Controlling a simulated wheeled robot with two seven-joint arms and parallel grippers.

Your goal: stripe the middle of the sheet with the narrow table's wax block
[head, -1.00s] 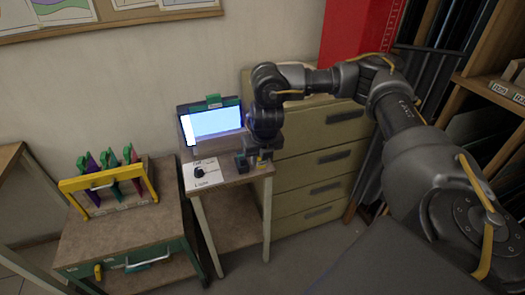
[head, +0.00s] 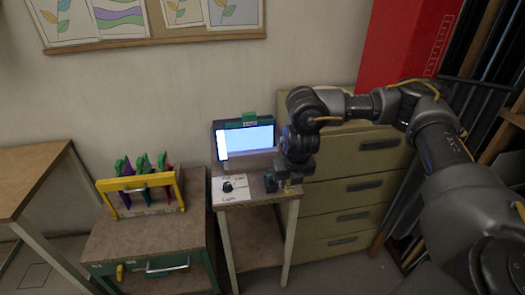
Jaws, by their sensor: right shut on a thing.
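My right gripper (head: 284,184) reaches down over the right side of the narrow table (head: 258,192). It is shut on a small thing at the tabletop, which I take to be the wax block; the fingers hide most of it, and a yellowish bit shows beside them. A lit panel (head: 244,140) with a bright pale-blue face and a green piece on its top edge stands at the back of the narrow table. I cannot tell whether it is the sheet. My left gripper is not in view.
A white card with a black knob (head: 228,186) lies on the narrow table's left. A cart (head: 150,240) with a yellow-handled rack (head: 140,190) stands left. Beige drawers (head: 350,190) stand right, close behind my arm. A wooden table (head: 30,175) is far left.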

